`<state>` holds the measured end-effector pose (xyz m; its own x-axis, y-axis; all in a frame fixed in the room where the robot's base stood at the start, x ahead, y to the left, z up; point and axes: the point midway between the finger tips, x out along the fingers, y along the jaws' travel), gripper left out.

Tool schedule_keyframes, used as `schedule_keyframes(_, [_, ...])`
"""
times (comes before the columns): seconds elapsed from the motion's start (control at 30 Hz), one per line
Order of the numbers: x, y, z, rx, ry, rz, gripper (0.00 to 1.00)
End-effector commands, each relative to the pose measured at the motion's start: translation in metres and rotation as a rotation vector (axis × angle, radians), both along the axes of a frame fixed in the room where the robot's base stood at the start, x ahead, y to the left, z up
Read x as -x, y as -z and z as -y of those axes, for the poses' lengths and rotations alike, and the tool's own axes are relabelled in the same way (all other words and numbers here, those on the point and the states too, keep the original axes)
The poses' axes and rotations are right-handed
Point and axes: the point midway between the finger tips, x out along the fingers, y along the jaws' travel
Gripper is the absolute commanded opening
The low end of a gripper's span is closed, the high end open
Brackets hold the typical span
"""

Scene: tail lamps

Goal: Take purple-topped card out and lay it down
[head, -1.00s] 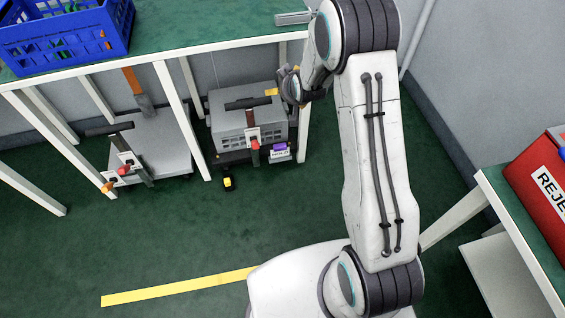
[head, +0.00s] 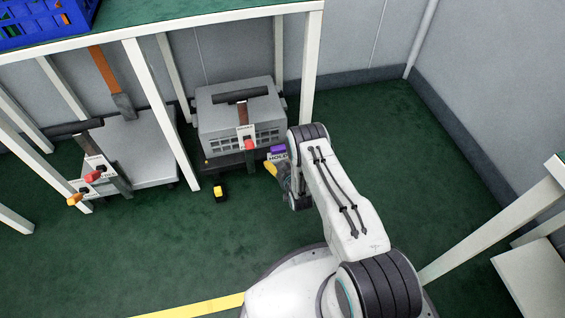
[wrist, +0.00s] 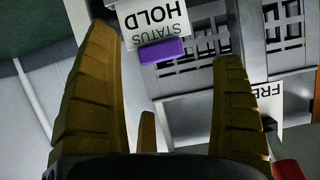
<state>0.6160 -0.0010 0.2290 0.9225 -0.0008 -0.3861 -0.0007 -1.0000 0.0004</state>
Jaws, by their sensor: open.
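The purple-topped card (head: 277,153) is a white card marked HOLD, low at the right front corner of a dark cart under the table, partly covered by my arm. In the wrist view the card (wrist: 152,20) appears upside down, with its purple edge (wrist: 161,51) between my fingers. My gripper (wrist: 166,55) is open, with one yellow finger on each side of the purple edge in the picture. Whether they touch the card cannot be told. In the head view my gripper (head: 273,172) is just below the card, mostly hidden by my arm.
A grey vented box (head: 238,118) sits on the dark cart (head: 232,160). A handle with a red knob (head: 249,144) and white tag stands before it. Table legs (head: 311,70) rise nearby. A second cart (head: 135,150) stands left. A yellow-black object (head: 220,190) lies on the floor.

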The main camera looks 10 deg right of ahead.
Motion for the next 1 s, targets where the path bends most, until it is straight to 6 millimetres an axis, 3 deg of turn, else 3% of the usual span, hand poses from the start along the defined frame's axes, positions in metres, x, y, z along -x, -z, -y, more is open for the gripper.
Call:
schedule_keyframes(0.6, [-0.056,0.03,0.0,0.0,0.0,0.005,0.87])
schedule_keyframes(1.0, [-0.064,0.03,0.0,0.0,0.0,0.004,0.87])
